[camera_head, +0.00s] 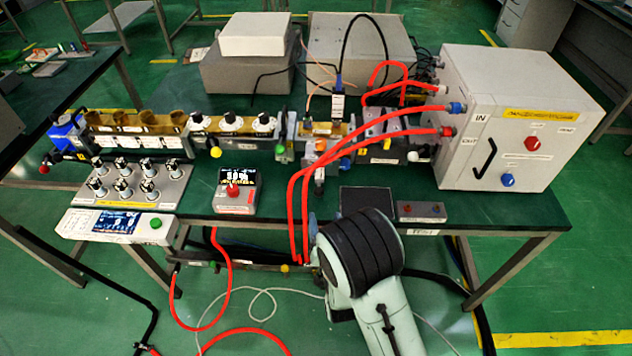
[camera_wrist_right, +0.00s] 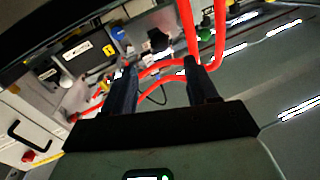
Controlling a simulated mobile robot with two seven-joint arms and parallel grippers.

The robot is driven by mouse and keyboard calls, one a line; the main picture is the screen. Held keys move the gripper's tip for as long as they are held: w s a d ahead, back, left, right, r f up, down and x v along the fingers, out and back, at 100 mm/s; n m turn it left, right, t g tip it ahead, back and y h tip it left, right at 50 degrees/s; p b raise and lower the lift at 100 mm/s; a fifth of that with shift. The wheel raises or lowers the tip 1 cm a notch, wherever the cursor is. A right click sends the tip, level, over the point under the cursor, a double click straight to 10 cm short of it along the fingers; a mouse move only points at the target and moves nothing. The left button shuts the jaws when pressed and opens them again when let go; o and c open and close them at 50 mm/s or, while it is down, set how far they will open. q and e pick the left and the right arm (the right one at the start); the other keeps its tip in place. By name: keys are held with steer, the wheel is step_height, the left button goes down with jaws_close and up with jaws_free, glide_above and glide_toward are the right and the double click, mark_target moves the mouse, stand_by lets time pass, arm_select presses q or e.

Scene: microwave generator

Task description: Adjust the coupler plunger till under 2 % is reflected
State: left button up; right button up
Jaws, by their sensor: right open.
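The waveguide line (camera_head: 225,128) runs along the bench, with three white dials with black knobs on its middle section. I cannot tell for sure which part is the coupler plunger. My left gripper is not in view.
Red hoses (camera_head: 300,205) loop from the white cabinet (camera_head: 510,115) across the front of the bench, close to my right gripper. A panel of several knobs (camera_head: 130,183) and a screen unit (camera_head: 115,224) stand at the left front. A dark pad (camera_head: 366,200) lies near my arm.

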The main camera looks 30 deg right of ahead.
mark_target(319, 189)
steer(key=p+x, duration=0.1)
steer(key=x, duration=1.1)
steer(key=shift+w+d+f+p, duration=0.1)
steer(key=shift+w+p, duration=0.15)
steer(key=shift+p, duration=0.05)
